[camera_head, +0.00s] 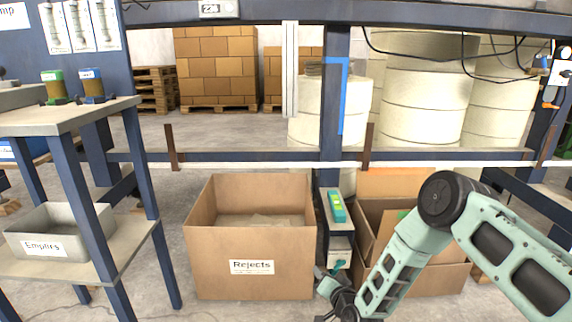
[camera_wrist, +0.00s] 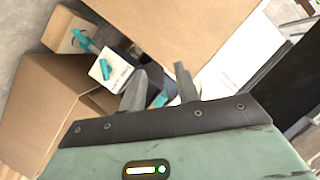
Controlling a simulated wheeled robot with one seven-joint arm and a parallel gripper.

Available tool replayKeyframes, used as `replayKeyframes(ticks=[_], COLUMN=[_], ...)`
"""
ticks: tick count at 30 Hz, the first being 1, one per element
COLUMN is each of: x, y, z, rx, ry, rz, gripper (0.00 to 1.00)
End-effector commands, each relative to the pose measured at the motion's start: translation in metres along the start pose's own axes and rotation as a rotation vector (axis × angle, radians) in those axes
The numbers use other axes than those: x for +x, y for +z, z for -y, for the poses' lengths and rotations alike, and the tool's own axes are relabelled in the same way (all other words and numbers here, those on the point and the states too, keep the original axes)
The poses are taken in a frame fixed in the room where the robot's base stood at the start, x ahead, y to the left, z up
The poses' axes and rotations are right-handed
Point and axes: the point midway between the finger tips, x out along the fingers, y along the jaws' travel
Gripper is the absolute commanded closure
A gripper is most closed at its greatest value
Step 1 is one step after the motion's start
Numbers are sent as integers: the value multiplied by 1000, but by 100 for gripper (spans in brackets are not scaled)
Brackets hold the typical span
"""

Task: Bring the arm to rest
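My arm comes in from the right in the head view, bent at a dark round joint, with its forearm sloping down to the left. My gripper (camera_head: 328,284) is low, in front of the narrow stand between two cardboard boxes. In the wrist view its two grey fingers (camera_wrist: 160,68) stand apart, and I see nothing held between them. A bit of teal shows beyond the fingers; I cannot tell what it belongs to.
The Rejects box (camera_head: 214,251) stands left of my gripper. An open cardboard box (camera_head: 436,283) is partly behind my arm. A green device (camera_head: 337,206) lies on the narrow stand. A shelf (camera_head: 75,116) with a grey Empties bin (camera_head: 85,228) is at left.

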Motion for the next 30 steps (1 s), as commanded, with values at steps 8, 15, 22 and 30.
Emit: replayKeyframes(ticks=[8, 15, 22, 30], x=[-42, -129, -243, -375], y=[-31, -49, -68, -93], z=[126, 199, 236, 240], rx=[-198, -397, -593, -777], ry=[-24, -12, 30, 106], rz=[359, 647, 902, 1146], gripper=[68, 68, 68, 68])
